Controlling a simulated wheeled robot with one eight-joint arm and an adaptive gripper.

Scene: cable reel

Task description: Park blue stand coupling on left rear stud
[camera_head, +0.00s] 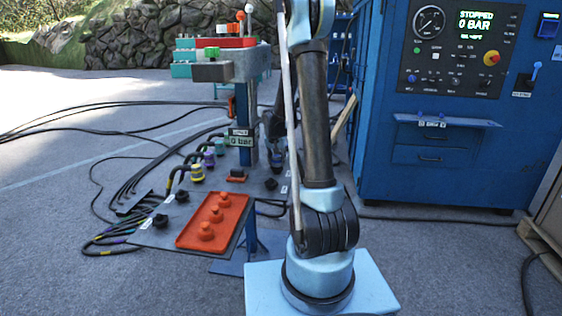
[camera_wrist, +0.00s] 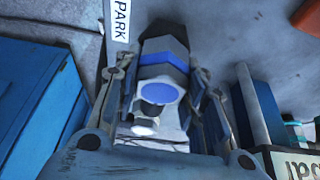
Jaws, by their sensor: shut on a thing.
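In the wrist view my gripper (camera_wrist: 160,78) is shut on the blue stand coupling (camera_wrist: 158,95), a grey body with a blue band and a blue round face. One finger lies on each side of it. A white PARK label (camera_wrist: 120,20) shows just beyond the coupling, on a grey surface. In the head view my arm covers most of the gripper. A small blue part, likely the coupling (camera_head: 276,160), shows at the right edge of the stand plate (camera_head: 150,235), beside the post. I cannot pick out the left rear stud, or tell whether the coupling touches one.
A red tray (camera_head: 185,243) with several red knobs lies on the plate's front. Yellow (camera_head: 197,173), purple and green couplings with black hoses stand behind it. A post with a "0 bar" display (camera_head: 241,140) rises at the back. A blue cabinet (camera_head: 440,185) stands right.

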